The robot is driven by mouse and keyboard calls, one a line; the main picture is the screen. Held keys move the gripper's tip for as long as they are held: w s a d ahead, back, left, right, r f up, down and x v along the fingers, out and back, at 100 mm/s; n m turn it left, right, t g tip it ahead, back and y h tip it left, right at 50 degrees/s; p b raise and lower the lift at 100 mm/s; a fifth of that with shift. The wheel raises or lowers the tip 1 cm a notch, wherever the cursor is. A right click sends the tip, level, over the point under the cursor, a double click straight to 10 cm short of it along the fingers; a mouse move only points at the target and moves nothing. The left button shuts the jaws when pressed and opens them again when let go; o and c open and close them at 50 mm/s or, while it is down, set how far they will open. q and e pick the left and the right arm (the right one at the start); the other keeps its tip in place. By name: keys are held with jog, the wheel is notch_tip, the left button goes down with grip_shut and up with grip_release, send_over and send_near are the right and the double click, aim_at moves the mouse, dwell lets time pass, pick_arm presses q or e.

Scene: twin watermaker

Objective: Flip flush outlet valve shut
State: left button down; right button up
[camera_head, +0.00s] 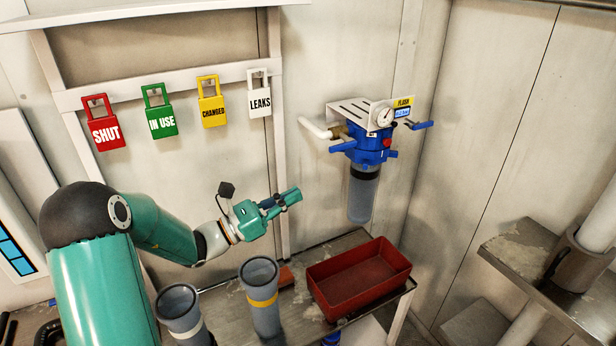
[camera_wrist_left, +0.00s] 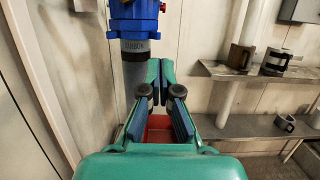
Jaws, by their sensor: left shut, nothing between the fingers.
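The flush filter unit (camera_head: 370,145) hangs on the back wall, with a blue head, a grey canister below and a gauge. A blue lever handle (camera_head: 423,125) sticks out at its right beside the FLUSH label (camera_head: 403,102). Another blue handle (camera_head: 342,148) is at its left by a white pipe. I cannot tell for sure which is the outlet valve. My left gripper (camera_head: 294,196) is shut and empty, left of the canister and below the handles, apart from both. In the left wrist view the gripper (camera_wrist_left: 160,70) points towards the canister (camera_wrist_left: 135,75); the handles are not clearly seen.
A red tray (camera_head: 330,292) and grey cylinders (camera_head: 260,300) stand on the bench below. A metal shelf (camera_head: 530,260) with a pipe is at the right. The wall space between gripper and filter is free.

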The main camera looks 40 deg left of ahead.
aim_at(341, 145)
pick_arm(q)
jog(key=w+d+r+p, duration=0.3)
jog(key=w+r, duration=0.3)
jog(key=w, duration=0.2)
jog(key=shift+w+d+p, duration=0.25)
jog(key=shift+d+p, duration=0.05)
jog(key=shift+p, duration=0.15)
jog(key=shift+r, duration=0.15)
jog(key=shift+s+a+r+p, duration=0.1)
jog(key=shift+s+r+p, duration=0.15)
jog(key=shift+p, duration=0.3)
jog(key=shift+w+g, duration=0.25)
jog(key=shift+g, duration=0.15)
jog(key=shift+p, duration=0.3)
